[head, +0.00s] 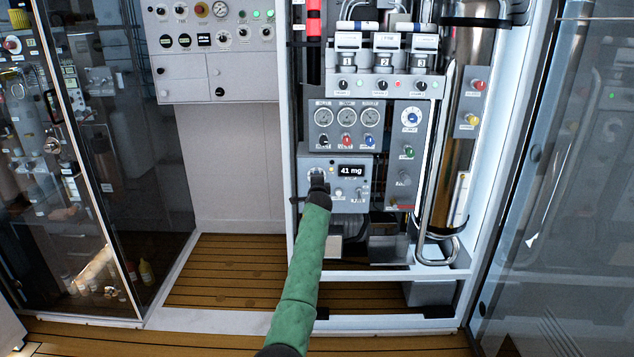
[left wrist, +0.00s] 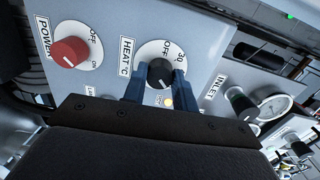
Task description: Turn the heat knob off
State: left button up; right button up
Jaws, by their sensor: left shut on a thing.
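The heat knob (left wrist: 160,73) is a small black knob on a white round dial in the left wrist view. The dial is labelled HEAT°C, with OFF and 30 printed on its rim. My left gripper (left wrist: 162,78) has its two blue fingers on either side of the knob and is shut on it. I cannot tell clearly where the knob points. In the head view my left gripper (head: 318,182) reaches the left side of the panel with the 41 mg display (head: 351,171) and hides most of the knob. My right gripper is not in view.
Gauges (head: 346,117) are above the panel; a glass door (head: 555,180) stands at right.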

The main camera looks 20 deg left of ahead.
pick_arm(q)
jog(key=shift+a+f+n+t+h+p, duration=0.2)
jog(key=shift+n+p, duration=0.5)
jog(key=shift+n, duration=3.55)
jog(key=shift+d+r+n+t+h+p, duration=0.2)
jog(key=shift+n+p, duration=0.45)
jog(key=shift+n, duration=3.65)
jog(key=shift+a+f+n+h+p, duration=0.1)
jog(key=shift+f+n+h+p, duration=0.4)
jog(key=shift+n, duration=3.75)
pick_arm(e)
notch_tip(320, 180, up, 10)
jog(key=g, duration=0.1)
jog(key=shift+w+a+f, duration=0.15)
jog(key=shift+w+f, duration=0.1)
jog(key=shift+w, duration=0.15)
pick_arm(q)
jog(key=shift+r, duration=0.25)
jog(key=o, duration=1)
jog(key=shift+r, duration=0.15)
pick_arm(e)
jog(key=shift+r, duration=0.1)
pick_arm(q)
jog(key=shift+s+p, duration=0.1)
jog(key=shift+p, duration=0.25)
